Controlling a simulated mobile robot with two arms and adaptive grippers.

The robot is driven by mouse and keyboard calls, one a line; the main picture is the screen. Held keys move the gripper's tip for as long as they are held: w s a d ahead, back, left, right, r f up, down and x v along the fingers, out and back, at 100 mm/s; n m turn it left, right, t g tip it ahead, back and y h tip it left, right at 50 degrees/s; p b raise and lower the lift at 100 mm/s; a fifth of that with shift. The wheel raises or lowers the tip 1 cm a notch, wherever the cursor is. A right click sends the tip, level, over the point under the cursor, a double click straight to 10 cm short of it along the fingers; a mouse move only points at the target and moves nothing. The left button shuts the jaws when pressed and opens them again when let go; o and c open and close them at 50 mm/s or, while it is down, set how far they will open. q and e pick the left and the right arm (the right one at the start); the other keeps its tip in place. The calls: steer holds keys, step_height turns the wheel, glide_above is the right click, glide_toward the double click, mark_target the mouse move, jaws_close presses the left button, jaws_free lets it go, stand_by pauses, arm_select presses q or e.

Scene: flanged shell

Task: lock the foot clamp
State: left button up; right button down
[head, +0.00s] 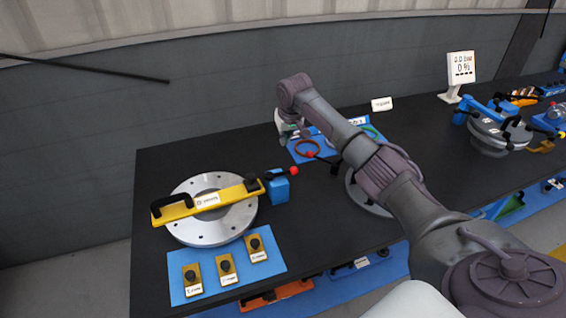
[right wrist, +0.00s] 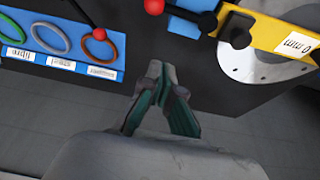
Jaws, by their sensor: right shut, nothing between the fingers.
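The foot clamp is a blue block (head: 278,188) beside the pale flanged disc (head: 190,232). Its black lever ends in a red ball (head: 294,170). In the right wrist view the blue block (right wrist: 185,25) is at the top, partly cut off, with a red ball (right wrist: 153,6) beside it. My right gripper (right wrist: 158,85) is shut and empty, apart from the clamp and lever. In the head view my right wrist and gripper (head: 303,130) are behind the clamp, toward the wall, small and partly hidden. My left gripper is out of view.
A yellow bar (head: 207,201) with black handles crosses the disc. A blue mat (head: 215,283) with several knobbed blocks lies in front. Another red ball (head: 309,154) on a black lever is nearby. A blue board with coloured rings (right wrist: 60,50) is left in the wrist view.

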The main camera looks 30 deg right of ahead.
mark_target(285, 172)
steer(key=a+b+x, duration=0.1)
steer(key=b+x, duration=0.1)
steer(key=x, duration=0.9)
arm_select(q)
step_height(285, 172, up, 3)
steer(key=p, duration=0.5)
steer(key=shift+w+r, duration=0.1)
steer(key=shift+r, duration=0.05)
arm_select(e)
steer(key=s, duration=0.3)
steer(key=shift+s, duration=0.4)
steer(key=shift+a, duration=0.2)
